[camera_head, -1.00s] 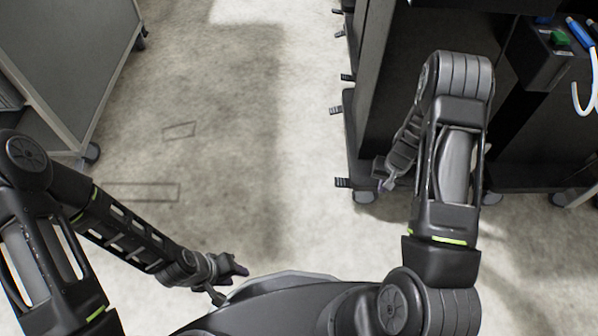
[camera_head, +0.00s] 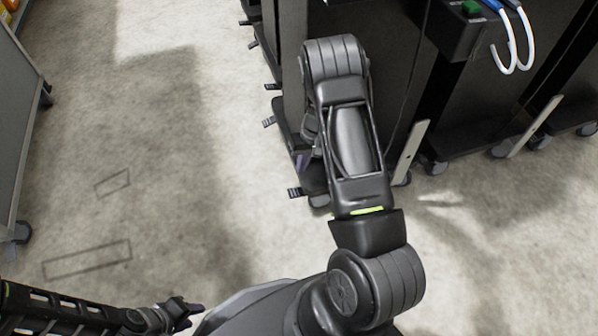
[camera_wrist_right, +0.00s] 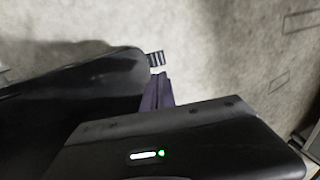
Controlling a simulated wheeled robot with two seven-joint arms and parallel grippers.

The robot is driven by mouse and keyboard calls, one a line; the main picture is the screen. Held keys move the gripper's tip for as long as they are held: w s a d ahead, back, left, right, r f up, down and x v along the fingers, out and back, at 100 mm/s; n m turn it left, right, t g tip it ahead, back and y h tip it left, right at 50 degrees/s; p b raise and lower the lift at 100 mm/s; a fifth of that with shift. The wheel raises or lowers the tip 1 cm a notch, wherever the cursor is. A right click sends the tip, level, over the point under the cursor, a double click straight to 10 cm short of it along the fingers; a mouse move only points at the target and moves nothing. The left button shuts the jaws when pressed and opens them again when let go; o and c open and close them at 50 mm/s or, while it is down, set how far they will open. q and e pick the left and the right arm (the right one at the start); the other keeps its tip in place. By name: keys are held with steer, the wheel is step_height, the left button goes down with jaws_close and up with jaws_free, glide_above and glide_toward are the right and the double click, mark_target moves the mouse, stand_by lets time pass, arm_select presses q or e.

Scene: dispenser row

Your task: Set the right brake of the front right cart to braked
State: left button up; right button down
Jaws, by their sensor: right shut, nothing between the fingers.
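The black cart (camera_head: 293,60) stands at the right of the head view, partly hidden by my right arm. A small black ribbed brake pedal (camera_head: 295,192) sticks out from its near corner by a caster (camera_head: 318,200). Several similar pedals line the same side farther back. My right gripper (camera_head: 303,160) is low beside the cart's near corner, mostly hidden by my arm. In the right wrist view its purple fingers (camera_wrist_right: 157,91) are together and empty, with a ribbed pedal (camera_wrist_right: 155,60) just beyond. I cannot tell whether they touch. My left gripper (camera_head: 188,311) is at the bottom left, away from the cart.
More dark carts with casters stand to the right, with a control box with a green button (camera_head: 472,8) and white curved hoses (camera_head: 512,50). A grey cabinet (camera_head: 12,130) is at the left edge. The concrete floor between is clear.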

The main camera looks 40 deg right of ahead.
mark_target(290, 194)
steer(key=b+x, duration=0.4)
steer(key=x, duration=0.9)
steer(key=shift+b, duration=0.35)
steer(key=shift+a+f, duration=0.1)
steer(key=shift+a, duration=0.05)
steer(key=shift+w+a+f+h, duration=0.1)
steer(key=shift+a+f+h, duration=0.2)
steer(key=shift+h, duration=0.3)
steer(key=shift+a+f+g+h, duration=0.2)
steer(key=shift+f+g+h, duration=0.25)
steer(key=shift+h, duration=0.25)
steer(key=shift+w+a+f+b, duration=0.1)
steer(key=shift+f+b, duration=0.4)
steer(key=shift+f, duration=0.15)
steer(key=shift+r, duration=0.2)
steer(key=shift+r+p, duration=0.65)
steer(key=shift+r, duration=0.1)
